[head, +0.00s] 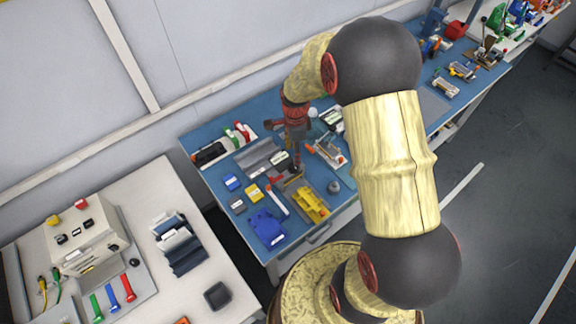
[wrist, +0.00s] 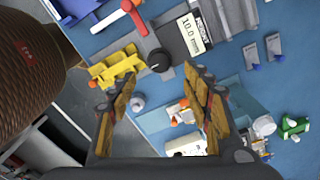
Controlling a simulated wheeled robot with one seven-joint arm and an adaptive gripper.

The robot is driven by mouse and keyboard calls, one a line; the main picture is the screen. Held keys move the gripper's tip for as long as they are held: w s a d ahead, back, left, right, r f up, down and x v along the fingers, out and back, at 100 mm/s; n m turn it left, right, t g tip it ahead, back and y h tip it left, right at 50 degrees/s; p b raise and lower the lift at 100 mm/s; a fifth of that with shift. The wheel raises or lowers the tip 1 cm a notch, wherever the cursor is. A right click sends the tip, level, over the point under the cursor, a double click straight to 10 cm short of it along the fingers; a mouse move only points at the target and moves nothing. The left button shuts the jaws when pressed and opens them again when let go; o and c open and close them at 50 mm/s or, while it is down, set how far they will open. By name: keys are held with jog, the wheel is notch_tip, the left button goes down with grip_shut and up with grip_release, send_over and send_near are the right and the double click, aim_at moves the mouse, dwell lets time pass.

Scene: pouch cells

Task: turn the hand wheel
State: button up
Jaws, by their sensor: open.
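A round black knob (wrist: 159,61), which looks like the hand wheel, sits beside a dark device with a white "10.0 mm" display (wrist: 194,33) in the wrist view. My gripper (wrist: 160,82) is open, with one finger on each side of the picture and empty space between. The knob shows just beyond the gap between the fingertips; I cannot tell the height between them, and no contact shows. In the head view my gripper (head: 296,155) points down over the blue bench, and it hides much of the spot below it.
A yellow block-like fixture (wrist: 116,67) and a small grey round part (wrist: 137,102) lie close to the left finger. A red-and-white lever (wrist: 133,16) is near the knob. The blue bench (head: 215,205) is crowded; a white table (head: 150,195) stands at left.

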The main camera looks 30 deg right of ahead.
aim_at(294, 167)
jog(key=shift+f, duration=0.35)
notch_tip(294, 167, down, 7)
jog(key=shift+b, duration=0.3)
jog(key=shift+c, duration=1.1)
jog(key=c, duration=0.9)
jog(key=shift+c, duration=0.2)
